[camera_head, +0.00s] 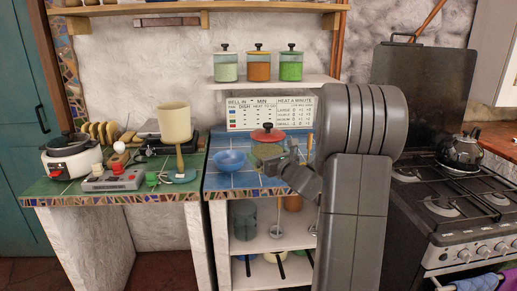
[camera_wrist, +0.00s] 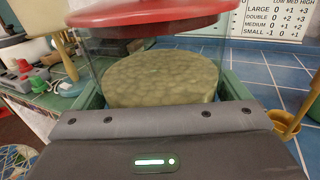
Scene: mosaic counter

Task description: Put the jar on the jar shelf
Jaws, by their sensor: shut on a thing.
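The jar (camera_wrist: 160,80) is clear glass with a red lid and a dull yellow-green filling. It sits upright between the green fingers of my gripper (camera_wrist: 160,98), which is shut on it. In the head view the jar (camera_head: 267,134) is over the blue-tiled counter, with my gripper (camera_head: 283,163) at its lower right, partly hiding it. I cannot tell whether its base touches the tiles. The jar shelf (camera_head: 225,86) is a white wall board above the counter. Three dark-lidded jars, pale green, orange and green, stand on it in a row.
A blue bowl (camera_head: 230,161) stands left of the jar. A printed chart (camera_head: 250,113) is on the wall under the shelf. A black stove with a kettle (camera_head: 461,152) is on the right. The shelf has small bare strips at both ends.

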